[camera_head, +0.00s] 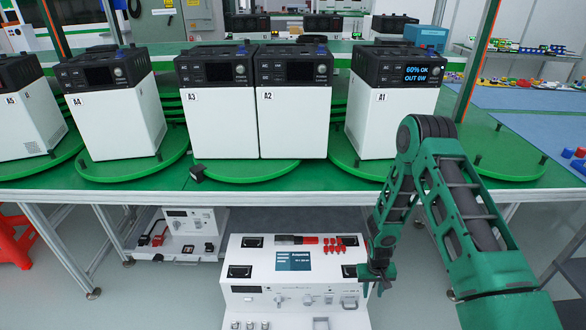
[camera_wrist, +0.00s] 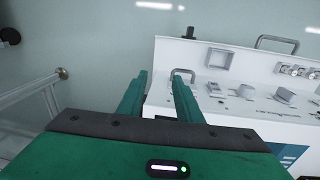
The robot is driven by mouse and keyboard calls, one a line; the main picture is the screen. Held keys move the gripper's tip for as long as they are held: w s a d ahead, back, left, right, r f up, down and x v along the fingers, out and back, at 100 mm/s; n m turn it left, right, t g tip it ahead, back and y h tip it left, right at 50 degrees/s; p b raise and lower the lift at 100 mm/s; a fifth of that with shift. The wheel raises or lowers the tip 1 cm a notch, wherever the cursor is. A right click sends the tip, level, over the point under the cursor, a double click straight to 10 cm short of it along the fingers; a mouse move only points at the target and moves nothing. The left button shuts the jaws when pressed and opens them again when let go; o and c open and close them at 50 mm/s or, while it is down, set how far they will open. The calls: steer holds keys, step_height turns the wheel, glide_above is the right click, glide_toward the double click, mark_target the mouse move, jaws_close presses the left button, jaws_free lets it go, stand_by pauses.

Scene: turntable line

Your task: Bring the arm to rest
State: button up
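My green arm (camera_head: 455,195) reaches in from the lower right and bends down at the elbow, in front of the turntable line. My gripper (camera_head: 376,288) points downward at the right edge of a white test unit (camera_head: 260,302) below the table. In the wrist view my gripper (camera_wrist: 160,88) shows two green fingers apart, with nothing visible between them. A metal handle (camera_wrist: 183,73) on the white unit appears close to the right fingertip. I cannot tell whether they touch.
White boxes with black instruments, such as A1 (camera_head: 377,120) and A2 (camera_head: 293,122), stand on green turntables (camera_head: 245,172) along the table. A1's display reads "60% OK". Another white unit (camera_head: 185,225) sits lower left. Open floor (camera_head: 160,305) lies left of the near unit.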

steer(key=s+d+r+m, duration=0.15)
steer(key=d+r, duration=0.25)
steer(key=r, duration=0.7)
steer(key=s+d+r+h, duration=0.15)
steer(key=d+r, duration=0.25)
steer(key=r, duration=0.8)
steer(key=s+d+r+m+y, duration=0.15)
steer(key=d+r, duration=0.25)
steer(key=r, duration=0.7)
steer(key=s+d+r+m, duration=0.1)
steer(key=s+d+r, duration=0.1)
steer(key=s+r, duration=1.1)
steer(key=s+a+r+m, duration=0.1)
steer(key=s+r, duration=0.1)
steer(key=s, duration=0.5)
steer(key=s+a+r+y, duration=0.1)
steer(key=s+a+r, duration=0.1)
steer(key=s, duration=0.5)
steer(key=shift+s+r+m, duration=0.35)
steer(key=shift+r+m, duration=0.05)
steer(key=shift+r, duration=0.35)
steer(key=shift+w+f, duration=0.25)
steer(key=shift+w, duration=0.4)
